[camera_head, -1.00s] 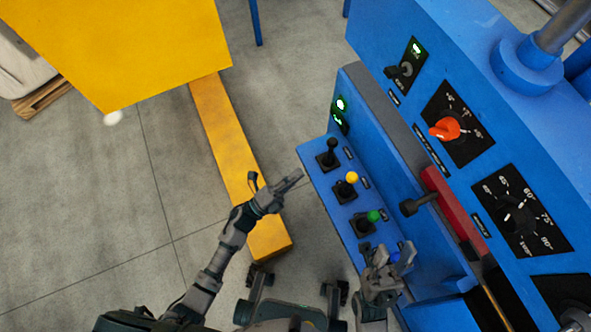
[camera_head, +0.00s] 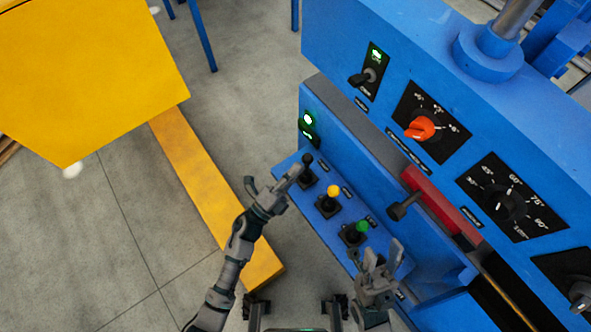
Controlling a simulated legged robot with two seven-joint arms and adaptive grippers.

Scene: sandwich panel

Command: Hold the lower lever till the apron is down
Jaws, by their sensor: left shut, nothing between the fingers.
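A row of levers stands on the blue ledge of the machine: a black-knobbed lever (camera_head: 307,160), a yellow-knobbed lever (camera_head: 333,191) and a green-knobbed lever (camera_head: 362,227). Their small labels are unreadable, so I cannot tell which one is the lower lever. My left gripper (camera_head: 295,173) is shut and empty, its tips just left of and near the black lever; I cannot tell whether they touch. I cannot identify the apron in this view.
The upper panel carries an orange knob (camera_head: 420,129), a black dial (camera_head: 506,203) and a toggle switch (camera_head: 367,76). A green-lit switch (camera_head: 308,120) is above the black lever. A larger black-handled lever (camera_head: 402,205) projects by a red strip.

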